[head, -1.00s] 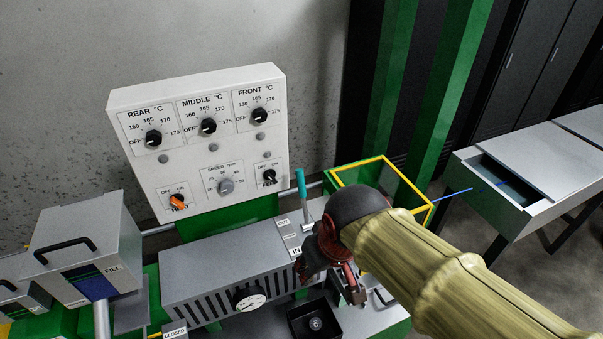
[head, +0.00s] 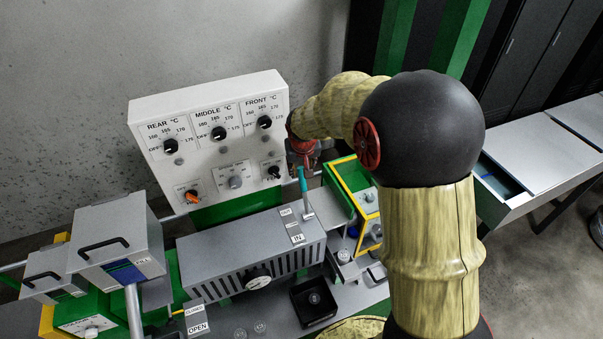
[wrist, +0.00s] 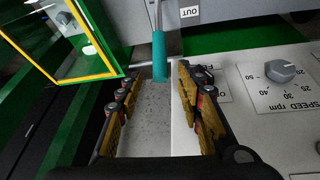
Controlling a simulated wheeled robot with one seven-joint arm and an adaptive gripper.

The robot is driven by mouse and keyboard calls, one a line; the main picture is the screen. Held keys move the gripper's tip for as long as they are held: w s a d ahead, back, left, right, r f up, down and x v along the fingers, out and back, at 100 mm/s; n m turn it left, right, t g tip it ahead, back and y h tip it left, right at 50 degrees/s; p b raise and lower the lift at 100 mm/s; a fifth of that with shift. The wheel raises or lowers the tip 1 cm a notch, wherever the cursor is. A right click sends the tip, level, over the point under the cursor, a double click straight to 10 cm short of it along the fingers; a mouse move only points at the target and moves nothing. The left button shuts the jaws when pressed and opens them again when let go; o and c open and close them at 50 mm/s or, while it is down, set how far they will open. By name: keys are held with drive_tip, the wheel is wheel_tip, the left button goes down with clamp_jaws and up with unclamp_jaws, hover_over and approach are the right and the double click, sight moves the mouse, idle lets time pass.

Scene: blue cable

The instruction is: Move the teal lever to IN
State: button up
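The teal lever (head: 303,181) rises from a slotted plate on top of the grey ribbed housing, its grip upright beside the OUT label (head: 286,212). The IN label (head: 297,238) lies nearer the front. My gripper (head: 303,160) is at the back, beside the control panel and just above and behind the lever's top; my arm partly hides it. In the wrist view my gripper (wrist: 159,72) is open and empty, and the teal grip (wrist: 159,57) shows beyond and between the fingertips. I see no contact.
The white control panel (head: 210,140) with knobs stands close to the left of my gripper. A green guard box with a yellow frame (head: 345,160) stands to the right.

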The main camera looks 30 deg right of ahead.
sight(301, 172)
drive_tip(key=x, duration=0.7)
drive_tip(key=shift+w+f, duration=0.1)
drive_tip(key=shift+f, duration=0.15)
drive_tip(key=shift+c, duration=0.3)
clamp_jaws()
idle(0.4)
